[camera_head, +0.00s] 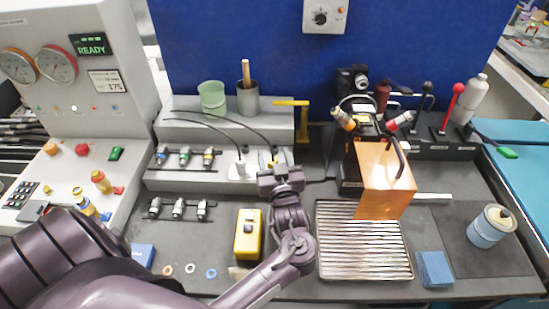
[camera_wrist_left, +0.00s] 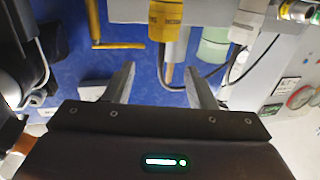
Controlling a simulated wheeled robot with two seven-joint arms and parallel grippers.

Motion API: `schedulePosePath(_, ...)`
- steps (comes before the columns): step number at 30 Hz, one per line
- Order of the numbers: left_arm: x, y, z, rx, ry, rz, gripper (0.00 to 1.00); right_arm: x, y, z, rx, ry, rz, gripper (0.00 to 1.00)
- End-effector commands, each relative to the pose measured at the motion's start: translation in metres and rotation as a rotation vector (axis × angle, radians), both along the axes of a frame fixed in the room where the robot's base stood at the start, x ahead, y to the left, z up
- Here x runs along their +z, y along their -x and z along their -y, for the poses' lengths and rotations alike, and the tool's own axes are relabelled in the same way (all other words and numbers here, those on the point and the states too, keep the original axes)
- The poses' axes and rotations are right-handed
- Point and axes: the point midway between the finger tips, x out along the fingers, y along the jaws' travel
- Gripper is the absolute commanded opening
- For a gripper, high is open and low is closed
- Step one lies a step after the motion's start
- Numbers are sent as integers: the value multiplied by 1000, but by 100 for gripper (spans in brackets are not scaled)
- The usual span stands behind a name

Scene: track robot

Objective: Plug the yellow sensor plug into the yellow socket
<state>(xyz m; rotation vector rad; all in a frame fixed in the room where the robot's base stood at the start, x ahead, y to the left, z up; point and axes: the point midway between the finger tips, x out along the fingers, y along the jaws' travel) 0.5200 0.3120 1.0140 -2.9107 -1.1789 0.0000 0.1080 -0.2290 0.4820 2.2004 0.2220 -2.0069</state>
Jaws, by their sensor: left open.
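The yellow sensor plug (camera_head: 273,158) stands at the right end of the grey stepped block, partly hidden by my left gripper. In the left wrist view the yellow plug (camera_wrist_left: 167,20) shows a printed yellow collar, with a cable beside it. My left gripper (camera_head: 279,174) is open. In the wrist view its two fingers (camera_wrist_left: 162,88) are apart, with the plug ahead between their lines and no visible contact. A yellow-marked connector (camera_head: 208,156) sits in a row on the block, and another (camera_head: 344,119) is on the dark machine; I cannot tell which is the yellow socket. My right gripper is not in view.
A white plug (camera_head: 240,168) stands just left of the yellow one; its cable crosses the block. A green cup (camera_head: 211,97) and a grey cup (camera_head: 248,100) stand behind. An orange panel (camera_head: 386,182) and a ribbed tray (camera_head: 363,245) are to the right.

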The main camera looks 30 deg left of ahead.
Motion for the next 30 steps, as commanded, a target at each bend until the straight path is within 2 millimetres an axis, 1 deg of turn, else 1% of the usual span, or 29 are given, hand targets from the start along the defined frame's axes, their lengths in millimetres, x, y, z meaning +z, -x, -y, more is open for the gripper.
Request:
schedulePosePath(1, 20, 0, 0, 1, 1, 1, 50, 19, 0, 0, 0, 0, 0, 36)
schedulePosePath(18, 123, 0, 0, 0, 2, 1, 50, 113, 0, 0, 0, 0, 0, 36)
schedulePosePath(23, 144, 0, 0, 0, 1, -1, 50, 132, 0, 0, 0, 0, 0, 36)
schedulePosePath(27, 157, 0, 0, 0, 1, 0, 50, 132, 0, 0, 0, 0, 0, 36)
schedulePosePath(30, 162, 0, 0, 0, 1, 0, 50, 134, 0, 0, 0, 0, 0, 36)
